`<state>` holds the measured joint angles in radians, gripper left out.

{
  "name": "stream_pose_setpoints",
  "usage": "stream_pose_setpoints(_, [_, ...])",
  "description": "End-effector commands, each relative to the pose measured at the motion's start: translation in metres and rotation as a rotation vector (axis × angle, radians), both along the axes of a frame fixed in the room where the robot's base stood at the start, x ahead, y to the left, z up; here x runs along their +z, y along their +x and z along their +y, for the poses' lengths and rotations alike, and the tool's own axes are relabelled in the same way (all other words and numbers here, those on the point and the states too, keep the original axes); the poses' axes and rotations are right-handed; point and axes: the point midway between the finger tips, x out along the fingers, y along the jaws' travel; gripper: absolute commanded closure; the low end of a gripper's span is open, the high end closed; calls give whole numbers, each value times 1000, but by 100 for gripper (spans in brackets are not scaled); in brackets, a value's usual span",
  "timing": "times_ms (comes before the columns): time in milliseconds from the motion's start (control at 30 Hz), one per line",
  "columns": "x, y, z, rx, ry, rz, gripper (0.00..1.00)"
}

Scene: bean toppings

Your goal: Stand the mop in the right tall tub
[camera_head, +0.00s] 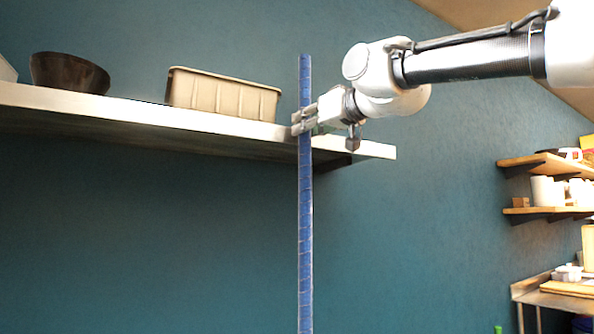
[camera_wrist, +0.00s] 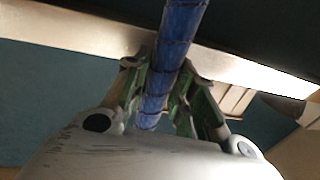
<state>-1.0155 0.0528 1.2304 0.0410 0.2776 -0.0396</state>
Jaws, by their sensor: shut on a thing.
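The mop shows as a long blue handle (camera_head: 306,230), upright in the head view and running out of the bottom of the picture. Its lower end is out of view. My gripper (camera_head: 303,124) is shut on the handle near its upper part. In the wrist view the handle (camera_wrist: 178,45) passes between the two fingers of my gripper (camera_wrist: 160,95). No tall tub is in view.
A wall shelf (camera_head: 375,151) lies close to the handle and gripper. It bears a dark bowl (camera_head: 70,74) and a beige bin (camera_head: 222,95). Wooden shelves (camera_head: 545,165) with white crockery stand at the far right. The wall between is clear.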

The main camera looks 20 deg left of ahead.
Motion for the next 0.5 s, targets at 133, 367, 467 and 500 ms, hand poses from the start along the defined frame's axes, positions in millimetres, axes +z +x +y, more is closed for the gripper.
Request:
stream_pose_setpoints(133, [-14, 0, -1, 0, 2, -1, 98])
stream_pose_setpoints(367, [-47, 0, -1, 0, 3, -1, 98])
stream_pose_setpoints(467, [-52, 0, -1, 0, 3, -2, 98])
stream_pose_setpoints(500, [-52, 0, -1, 0, 3, -2, 98])
